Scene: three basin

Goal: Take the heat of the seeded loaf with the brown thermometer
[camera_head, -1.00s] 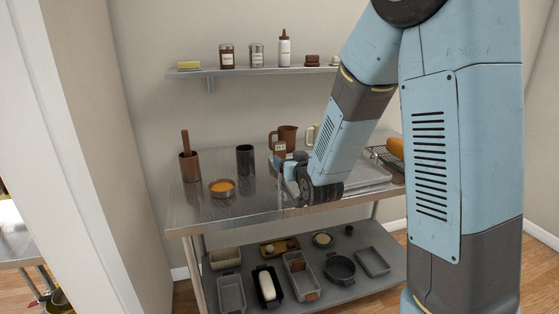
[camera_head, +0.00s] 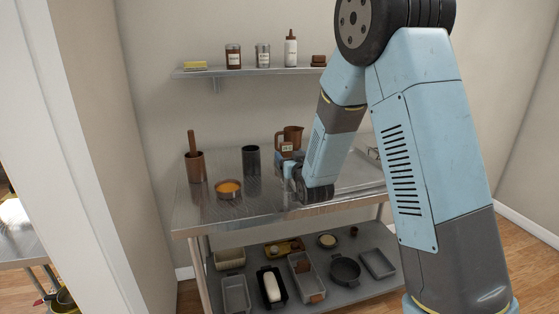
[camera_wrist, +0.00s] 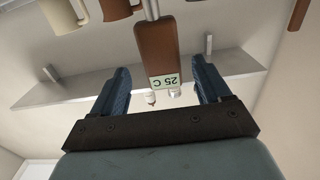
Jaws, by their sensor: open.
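The brown thermometer (camera_wrist: 157,45) shows in the wrist view between the two fingers of my gripper (camera_wrist: 160,66). Its small display reads 25 C, upside down in that view, and a metal probe runs from the other end. The fingers are open, one on each side, with gaps to the body.
A wall shelf (camera_head: 240,72) carries jars. Several tins stand on the lower shelf (camera_head: 325,295).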

